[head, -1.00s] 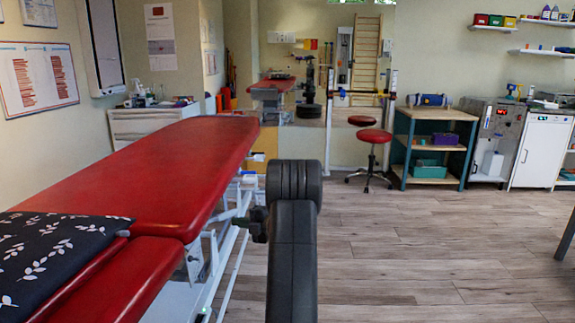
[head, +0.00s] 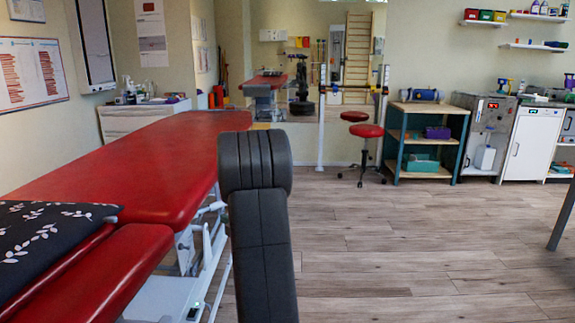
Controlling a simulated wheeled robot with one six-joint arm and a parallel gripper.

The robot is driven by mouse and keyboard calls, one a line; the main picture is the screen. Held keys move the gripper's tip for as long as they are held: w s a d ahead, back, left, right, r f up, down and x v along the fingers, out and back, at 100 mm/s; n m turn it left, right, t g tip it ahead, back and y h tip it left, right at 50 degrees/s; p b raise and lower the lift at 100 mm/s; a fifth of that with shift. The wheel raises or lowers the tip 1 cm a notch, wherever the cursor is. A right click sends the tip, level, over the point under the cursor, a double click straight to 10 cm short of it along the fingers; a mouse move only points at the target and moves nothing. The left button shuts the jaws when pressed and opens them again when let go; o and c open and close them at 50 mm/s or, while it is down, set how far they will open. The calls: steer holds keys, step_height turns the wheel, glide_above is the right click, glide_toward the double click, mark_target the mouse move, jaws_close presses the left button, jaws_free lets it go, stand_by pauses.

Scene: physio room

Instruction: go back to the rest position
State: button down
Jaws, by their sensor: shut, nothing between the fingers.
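My arm (head: 262,245) rises from the bottom edge of the head view, a little left of the middle, and bends at a thick dark grey joint (head: 254,162). My gripper is not visible; the end of the arm is hidden behind this joint and link or is out of frame. No object shows in the arm's grasp. The red treatment couch (head: 150,165) stands close on the left, and my arm overlaps its right edge in the picture. I cannot tell the gap between them.
A dark leaf-patterned cushion (head: 45,245) lies on the couch's near end. A red stool (head: 366,131) and a shelf trolley (head: 443,108) stand at the back. A table leg (head: 562,220) shows at the right edge. The wooden floor (head: 400,240) right of my arm is clear.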

steer(key=s+a+p+v, duration=0.2)
steer(key=v, duration=1)
steer(key=shift+s+r, duration=0.2)
steer(key=shift+d, duration=0.1)
